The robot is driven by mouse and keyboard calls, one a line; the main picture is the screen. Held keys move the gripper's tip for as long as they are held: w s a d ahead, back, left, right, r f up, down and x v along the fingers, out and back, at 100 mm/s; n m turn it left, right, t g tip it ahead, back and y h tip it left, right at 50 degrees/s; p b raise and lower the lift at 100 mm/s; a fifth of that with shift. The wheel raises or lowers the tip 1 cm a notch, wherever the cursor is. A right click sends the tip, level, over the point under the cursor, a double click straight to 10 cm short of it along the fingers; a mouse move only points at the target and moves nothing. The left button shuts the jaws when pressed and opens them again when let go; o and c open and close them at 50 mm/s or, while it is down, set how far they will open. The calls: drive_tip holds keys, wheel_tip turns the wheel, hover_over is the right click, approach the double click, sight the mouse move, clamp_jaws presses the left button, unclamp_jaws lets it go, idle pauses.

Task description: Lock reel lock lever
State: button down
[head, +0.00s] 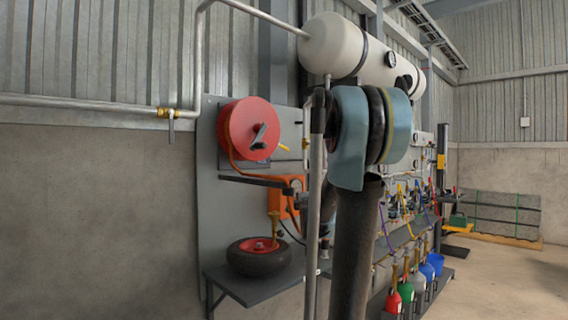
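A red hose reel (250,129) is mounted on the grey wall panel in the head view, left of my arm. A dark grey handle (259,136) stands out from the reel's face. A small yellow lever-like piece (284,147) juts out at the reel's right edge, pointing right and slightly down. It may be the reel lock lever, but it is too small to tell its setting. My arm's dark link and blue-grey joint stand right of the reel and cover part of the panel. I cannot make out my gripper or its fingers.
An orange device (285,200) hangs below the reel. A wheel (259,256) lies on a dark shelf (250,285). A white tank (335,45) is above. A grey pipe (315,200) runs upright beside my arm. Open floor (500,285) lies at right.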

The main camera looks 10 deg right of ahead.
sight(284, 148)
drive_tip(key=w+a+r+n+t+y, duration=0.3)
drive_tip(key=w+r+n+t+y, duration=0.3)
drive_tip(key=n, duration=0.9)
drive_tip(key=shift+w+a+r+n+y, duration=0.2)
drive_tip(key=shift+w+r+n+y, duration=0.1)
drive_tip(key=shift+r+y, duration=1.25)
drive_tip(key=x, duration=1)
drive_tip(key=shift+a+r+n+y, duration=0.1)
drive_tip(key=shift+a+n+y, duration=0.05)
drive_tip(key=shift+n+y, duration=0.15)
